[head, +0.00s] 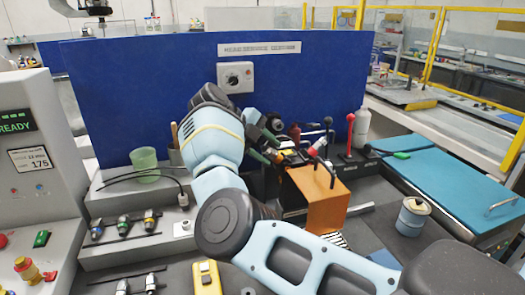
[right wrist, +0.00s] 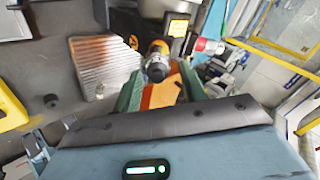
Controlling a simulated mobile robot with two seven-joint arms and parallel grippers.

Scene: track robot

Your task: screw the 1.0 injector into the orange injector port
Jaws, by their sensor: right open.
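An orange block (head: 322,200) stands on the bench before the blue panel; I cannot tell its port opening. The right wrist view shows an orange surface (right wrist: 163,93) between the fingers. My right gripper (head: 287,156) is above and behind the block, partly hidden by my arm. In the right wrist view my right gripper (right wrist: 160,88) is open, its green fingers on both sides of a small injector-like part (right wrist: 157,62) with a yellow band and metal end. Whether it touches the fingers is unclear. No 1.0 marking is legible. My left gripper is out of view.
Injector-like parts with coloured bands (head: 123,225) lie on a grey step at left. A green cup (head: 145,163) stands behind them. A red-knobbed lever (head: 350,140), a can (head: 412,216) and a yellow device (head: 207,278) are nearby. A ribbed metal plate (right wrist: 103,65) shows too.

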